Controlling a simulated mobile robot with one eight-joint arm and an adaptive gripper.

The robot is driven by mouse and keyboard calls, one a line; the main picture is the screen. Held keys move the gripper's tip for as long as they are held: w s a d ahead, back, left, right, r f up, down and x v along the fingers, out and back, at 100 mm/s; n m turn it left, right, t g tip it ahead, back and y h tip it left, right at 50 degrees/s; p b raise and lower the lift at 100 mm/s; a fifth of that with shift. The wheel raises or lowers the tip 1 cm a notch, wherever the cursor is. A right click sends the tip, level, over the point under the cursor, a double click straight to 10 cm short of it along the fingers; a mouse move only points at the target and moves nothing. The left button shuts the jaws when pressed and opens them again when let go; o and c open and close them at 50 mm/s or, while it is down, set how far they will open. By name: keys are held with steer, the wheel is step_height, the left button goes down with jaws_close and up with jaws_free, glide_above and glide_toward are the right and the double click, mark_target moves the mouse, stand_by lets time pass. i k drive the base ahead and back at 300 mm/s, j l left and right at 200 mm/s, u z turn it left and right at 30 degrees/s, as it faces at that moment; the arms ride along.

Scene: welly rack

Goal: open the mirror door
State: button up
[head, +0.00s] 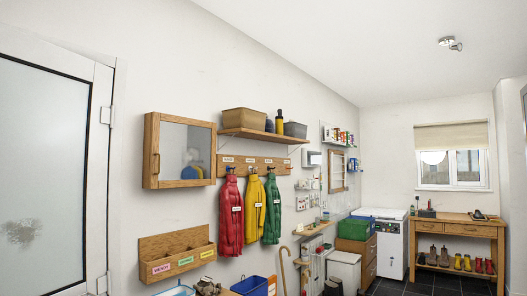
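A wooden wall cabinet (151,135) hangs on the left wall, left of the coat hooks. Its front is a wood-framed mirror door (185,140) that looks shut. My gripper is not in view.
A wooden label box (176,266) is on the wall below the cabinet. A shelf (262,134) and red, yellow and green coats (231,216) are to its right. A white-framed door (98,180) is at far left. Dark floor shows at the lower right.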

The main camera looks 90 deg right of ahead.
mark_target(183, 150)
steer(key=z, duration=2.5)
